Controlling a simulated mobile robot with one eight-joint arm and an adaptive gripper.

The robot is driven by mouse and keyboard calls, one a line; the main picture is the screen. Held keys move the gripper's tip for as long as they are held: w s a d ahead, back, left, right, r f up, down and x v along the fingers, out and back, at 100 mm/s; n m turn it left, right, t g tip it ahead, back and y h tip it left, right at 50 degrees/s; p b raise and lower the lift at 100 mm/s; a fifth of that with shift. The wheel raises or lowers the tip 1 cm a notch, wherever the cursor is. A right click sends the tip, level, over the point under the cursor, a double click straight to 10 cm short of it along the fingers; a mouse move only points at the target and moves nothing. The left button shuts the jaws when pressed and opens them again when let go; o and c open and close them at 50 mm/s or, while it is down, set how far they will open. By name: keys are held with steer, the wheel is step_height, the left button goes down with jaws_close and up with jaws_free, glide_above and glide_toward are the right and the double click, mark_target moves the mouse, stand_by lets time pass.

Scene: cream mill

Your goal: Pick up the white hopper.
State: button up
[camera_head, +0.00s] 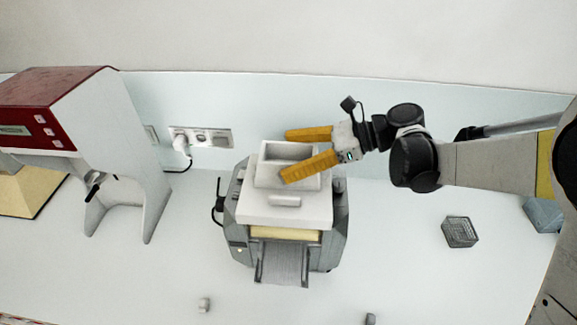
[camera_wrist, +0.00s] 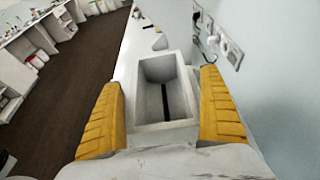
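The white hopper (camera_head: 267,179) is an open-topped rectangular box on the white top of a grey mill (camera_head: 337,238). In the wrist view the hopper (camera_wrist: 150,139) shows a dark slot in its floor. My gripper (camera_head: 284,156) reaches in from the right with its yellow fingers apart. One finger is on the far side of the hopper and one on the near side, partly covering its near wall. In the wrist view my gripper (camera_wrist: 160,76) has a finger on each side of the hopper, with little gap. I cannot tell whether they touch it.
A red and white machine (camera_head: 130,130) stands at the left. A wall socket with a plug (camera_head: 182,143) is behind the mill. A small dark grey box (camera_head: 460,232) and a blue-grey block (camera_head: 543,214) lie to the right. The white counter (camera_head: 410,270) is mostly clear in front.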

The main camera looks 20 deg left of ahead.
steer(key=c, duration=1.1)
steer(key=shift+r, duration=0.1)
